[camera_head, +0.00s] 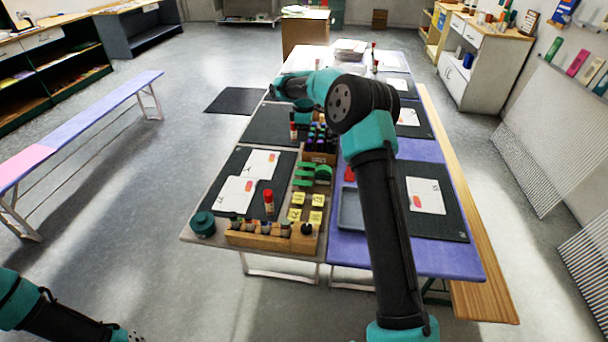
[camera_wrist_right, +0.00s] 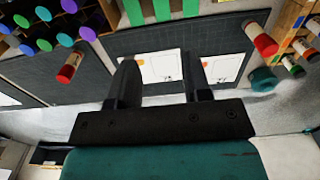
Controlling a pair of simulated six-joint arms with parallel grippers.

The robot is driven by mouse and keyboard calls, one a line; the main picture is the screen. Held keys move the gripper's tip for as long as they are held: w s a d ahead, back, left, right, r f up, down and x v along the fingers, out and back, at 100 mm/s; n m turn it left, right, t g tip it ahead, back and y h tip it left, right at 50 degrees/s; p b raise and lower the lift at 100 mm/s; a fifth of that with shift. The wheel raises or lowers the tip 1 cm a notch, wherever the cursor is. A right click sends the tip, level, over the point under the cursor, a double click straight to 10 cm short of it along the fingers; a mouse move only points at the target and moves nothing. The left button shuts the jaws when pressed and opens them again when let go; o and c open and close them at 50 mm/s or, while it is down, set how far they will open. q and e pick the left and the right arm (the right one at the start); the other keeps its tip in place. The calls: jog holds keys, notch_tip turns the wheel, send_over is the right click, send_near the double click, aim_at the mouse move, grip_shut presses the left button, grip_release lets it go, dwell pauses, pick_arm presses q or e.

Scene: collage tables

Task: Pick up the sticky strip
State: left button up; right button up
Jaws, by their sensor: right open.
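Several green strips (camera_head: 304,176) lie in a group near the middle of the table in the head view, next to yellow labelled squares (camera_head: 297,205). Green strips also show at the top edge of the right wrist view (camera_wrist_right: 162,10). I cannot tell for sure which piece is the sticky strip. My right gripper (camera_wrist_right: 160,82) is open, with nothing between its fingers. It hangs over a dark mat with white cards, apart from the green strips. In the head view my right arm hides part of the table.
White cards (camera_head: 262,163) lie on a dark mat (camera_head: 229,167). A red glue stick (camera_head: 269,201) stands near a wooden holder (camera_head: 262,240) with several stoppered pieces. A teal round container (camera_head: 202,224) sits at the front left corner. A grey tray (camera_head: 350,208) lies right of centre.

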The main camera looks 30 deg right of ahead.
send_over(304, 173)
notch_tip(304, 173, down, 12)
jog(key=shift+d+f, duration=0.1)
dwell(0.3)
jog(key=shift+s+f, duration=0.1)
jog(key=shift+f, duration=2.45)
jog(key=shift+f, duration=0.25)
jog(key=shift+c, duration=0.3)
jog(key=c, duration=0.4)
jog(key=shift+o, duration=0.2)
